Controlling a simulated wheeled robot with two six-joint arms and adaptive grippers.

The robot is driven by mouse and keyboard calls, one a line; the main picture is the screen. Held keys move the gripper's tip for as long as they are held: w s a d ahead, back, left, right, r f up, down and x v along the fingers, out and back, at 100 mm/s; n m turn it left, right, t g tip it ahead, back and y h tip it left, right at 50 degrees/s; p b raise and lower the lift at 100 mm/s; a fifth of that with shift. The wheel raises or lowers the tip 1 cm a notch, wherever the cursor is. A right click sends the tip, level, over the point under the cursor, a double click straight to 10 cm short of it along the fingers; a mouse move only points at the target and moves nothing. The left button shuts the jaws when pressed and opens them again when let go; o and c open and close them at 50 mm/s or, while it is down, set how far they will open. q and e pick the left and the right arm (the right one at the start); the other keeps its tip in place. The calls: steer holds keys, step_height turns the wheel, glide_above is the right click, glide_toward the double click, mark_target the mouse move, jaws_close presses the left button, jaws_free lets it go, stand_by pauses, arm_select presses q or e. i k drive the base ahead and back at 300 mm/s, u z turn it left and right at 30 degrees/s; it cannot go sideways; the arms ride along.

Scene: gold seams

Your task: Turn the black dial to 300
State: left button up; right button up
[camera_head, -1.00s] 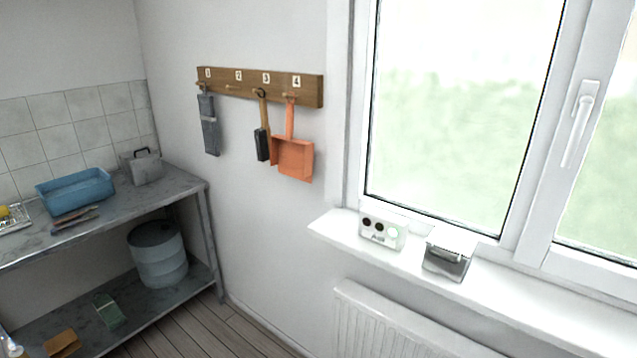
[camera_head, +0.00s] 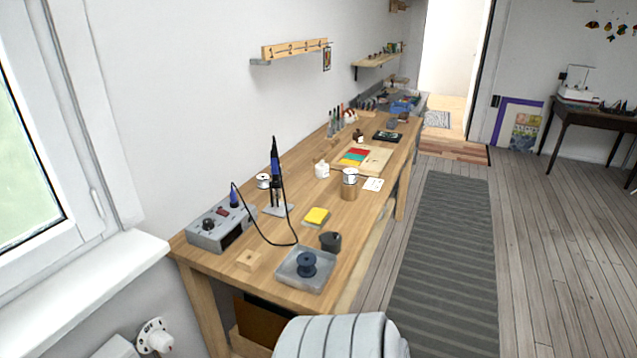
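A grey soldering station (camera_head: 219,227) stands on the near left corner of the wooden workbench. A small black dial (camera_head: 208,225) shows on its front; its setting is too small to read. A blue-handled soldering iron (camera_head: 275,165) stands upright in a holder behind it, and a black cable loops across the bench. Neither of my grippers is in view.
The bench (camera_head: 262,284) also holds a metal tray (camera_head: 289,277) with a dark spool, a yellow sponge (camera_head: 316,216), a dark cup (camera_head: 330,241) and a small wooden block (camera_head: 249,260). A striped grey rug (camera_head: 440,270) and open floor lie to the right. A pale striped rounded thing (camera_head: 343,338) is at the bottom.

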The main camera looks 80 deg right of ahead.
mark_target(208, 225)
steer(key=z, duration=2.35)
